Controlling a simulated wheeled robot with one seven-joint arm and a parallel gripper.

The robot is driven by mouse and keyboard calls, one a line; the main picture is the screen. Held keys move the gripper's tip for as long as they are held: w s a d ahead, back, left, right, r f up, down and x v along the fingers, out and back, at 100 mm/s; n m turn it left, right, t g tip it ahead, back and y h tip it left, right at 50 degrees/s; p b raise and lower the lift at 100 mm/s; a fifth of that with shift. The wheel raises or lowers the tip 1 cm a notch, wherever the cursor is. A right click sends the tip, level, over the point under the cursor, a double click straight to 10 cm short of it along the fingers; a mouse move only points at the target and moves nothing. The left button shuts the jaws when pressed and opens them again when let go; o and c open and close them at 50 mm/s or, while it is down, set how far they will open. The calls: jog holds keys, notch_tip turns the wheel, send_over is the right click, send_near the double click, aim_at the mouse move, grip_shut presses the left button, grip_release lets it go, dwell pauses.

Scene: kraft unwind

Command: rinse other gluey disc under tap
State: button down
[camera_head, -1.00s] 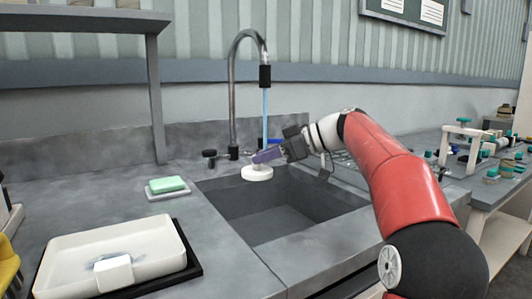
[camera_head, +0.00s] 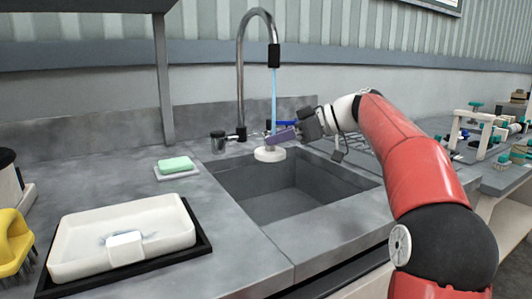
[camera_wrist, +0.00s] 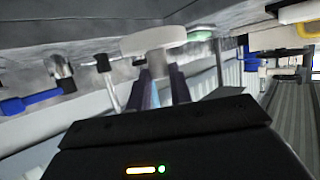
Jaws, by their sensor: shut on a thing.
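My gripper (camera_head: 283,136) is shut on a white round disc (camera_head: 269,154), holding it over the back of the sink (camera_head: 285,205). The tap (camera_head: 240,75) is running, and its thin blue water stream (camera_head: 274,95) comes down at the disc. In the wrist view the disc (camera_wrist: 153,41) sits beyond my gripper's fingers (camera_wrist: 160,85), which grip a short stem on it. Whether glue is on the disc cannot be told.
A green soap bar (camera_head: 175,164) lies on a small dish left of the sink. A white tray (camera_head: 75,262) on a black mat is at the front left, with a yellow brush (camera_head: 12,245) beside it. A rack (camera_head: 345,150) and a bench with teal-topped parts (camera_head: 476,105) are at the right.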

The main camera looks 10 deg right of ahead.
jog(key=shift+a, duration=0.1)
jog(key=shift+w+a, duration=0.15)
jog(key=shift+a, duration=0.3)
jog(key=shift+d, duration=0.15)
jog(key=shift+d+b, duration=0.3)
jog(key=shift+d, duration=0.1)
jog(key=shift+s, duration=0.2)
jog(key=shift+s+a+f+b, duration=0.15)
jog(key=shift+s+a+b, duration=0.05)
jog(key=shift+s+b, duration=0.9)
jog(key=s+b, duration=0.1)
jog(key=s+a+b, duration=0.1)
jog(key=s+b, duration=0.3)
jog(key=shift+s+a+r, duration=0.2)
jog(key=shift+s+a, duration=0.05)
